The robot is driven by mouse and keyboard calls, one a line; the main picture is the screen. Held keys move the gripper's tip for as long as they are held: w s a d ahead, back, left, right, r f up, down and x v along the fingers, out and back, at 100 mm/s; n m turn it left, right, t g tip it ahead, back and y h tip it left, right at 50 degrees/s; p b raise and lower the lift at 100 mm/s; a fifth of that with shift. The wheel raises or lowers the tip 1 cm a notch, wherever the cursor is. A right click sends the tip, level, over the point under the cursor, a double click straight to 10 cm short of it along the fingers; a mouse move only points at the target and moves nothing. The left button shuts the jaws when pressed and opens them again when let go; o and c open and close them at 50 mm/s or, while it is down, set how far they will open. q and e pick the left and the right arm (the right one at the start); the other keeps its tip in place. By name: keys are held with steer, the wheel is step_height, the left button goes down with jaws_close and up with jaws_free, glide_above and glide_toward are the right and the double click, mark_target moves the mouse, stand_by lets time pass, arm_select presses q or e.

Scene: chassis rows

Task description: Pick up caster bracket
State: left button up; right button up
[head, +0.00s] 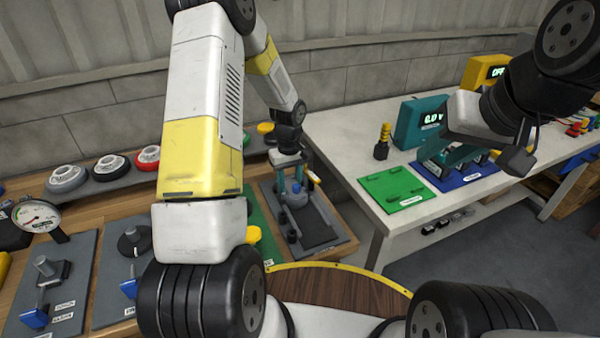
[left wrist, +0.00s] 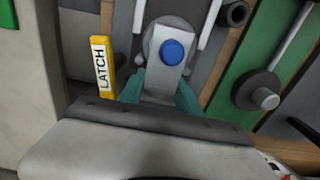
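My left gripper (head: 291,184) points down over a grey fixture at the bench's right end. Its teal fingers are apart. In the left wrist view, the fingers (left wrist: 158,92) lie on either side of a light grey plate with a round blue cap (left wrist: 172,51). This looks like the caster bracket (left wrist: 165,76), though no label names it. Whether the fingers touch it cannot be told; their tips are partly hidden. My right gripper (head: 442,158) is over the blue mat on the white table, its teal fingers apart and nothing visible between them.
A yellow LATCH tag (left wrist: 103,67) stands close beside the left fingers. A green board (left wrist: 262,62) with a dark round part lies on the other side. The white table (head: 345,143) holds a green mat (head: 397,188), blue mat (head: 465,174) and teal meter (head: 420,121).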

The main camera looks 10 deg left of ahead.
arm_select(q)
jaws_close()
steer(key=shift+r, duration=0.15)
step_height(320, 180, up, 18)
stand_by(0.6)
step_height(320, 180, up, 4)
glide_above(290, 182)
steer(key=shift+w+r, duration=0.1)
steer(key=shift+r, duration=0.05)
stand_by(0.7)
stand_by(0.4)
